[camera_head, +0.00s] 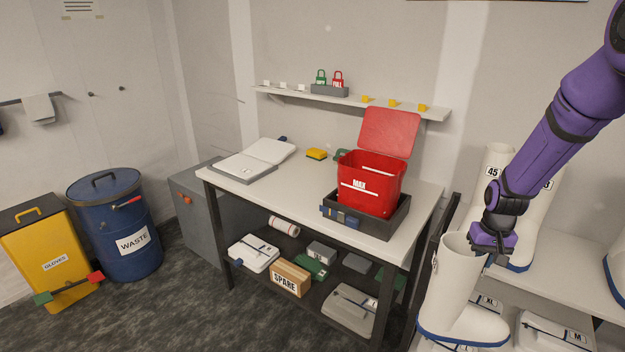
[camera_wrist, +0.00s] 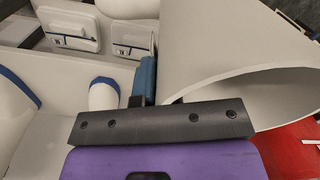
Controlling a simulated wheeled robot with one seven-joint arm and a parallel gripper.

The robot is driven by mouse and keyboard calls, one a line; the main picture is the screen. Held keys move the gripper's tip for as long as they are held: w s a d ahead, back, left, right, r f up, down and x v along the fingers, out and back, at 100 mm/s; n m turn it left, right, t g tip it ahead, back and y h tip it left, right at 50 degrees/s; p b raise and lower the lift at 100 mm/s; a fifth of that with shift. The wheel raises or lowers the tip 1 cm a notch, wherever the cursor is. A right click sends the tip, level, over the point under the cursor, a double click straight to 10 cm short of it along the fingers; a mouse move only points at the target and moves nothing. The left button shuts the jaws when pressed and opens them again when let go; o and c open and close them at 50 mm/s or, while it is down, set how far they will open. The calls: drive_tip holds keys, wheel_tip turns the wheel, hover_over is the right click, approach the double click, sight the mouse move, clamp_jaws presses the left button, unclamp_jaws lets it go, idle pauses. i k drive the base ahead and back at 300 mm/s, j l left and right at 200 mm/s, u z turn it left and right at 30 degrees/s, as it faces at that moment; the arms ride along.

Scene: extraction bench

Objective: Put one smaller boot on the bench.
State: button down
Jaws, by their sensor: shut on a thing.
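My gripper (camera_head: 492,240) is shut on the upper shaft of a white boot (camera_head: 455,290) with a blue sole, at the right in the head view. The boot is upright and appears held clear in front of the rack, right of the bench. Its size label is turned away and cannot be read. In the wrist view its open top (camera_wrist: 235,75) fills the right side. The bench (camera_head: 310,185) has a pale top. Behind my gripper stand more white boots; one marked 45 (camera_head: 494,158) is partly hidden by my arm.
A red lidded bin marked MAX (camera_head: 370,185) stands in a dark tray (camera_head: 392,222) at the bench's right end. The middle front of the top is clear. A rack (camera_head: 575,275) with boxes below stands at right.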

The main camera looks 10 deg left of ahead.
sight(318, 190)
drive_tip(key=i+j, duration=0.1)
drive_tip(key=j, duration=0.55)
drive_tip(key=i+j, duration=0.1)
drive_tip(key=j, duration=0.55)
drive_tip(key=i+j, duration=0.1)
drive_tip(key=j, duration=0.5)
drive_tip(key=i+j, duration=0.1)
drive_tip(key=j, duration=0.55)
drive_tip(key=i+j, duration=0.1)
drive_tip(key=j, duration=0.55)
drive_tip(key=z, duration=0.05)
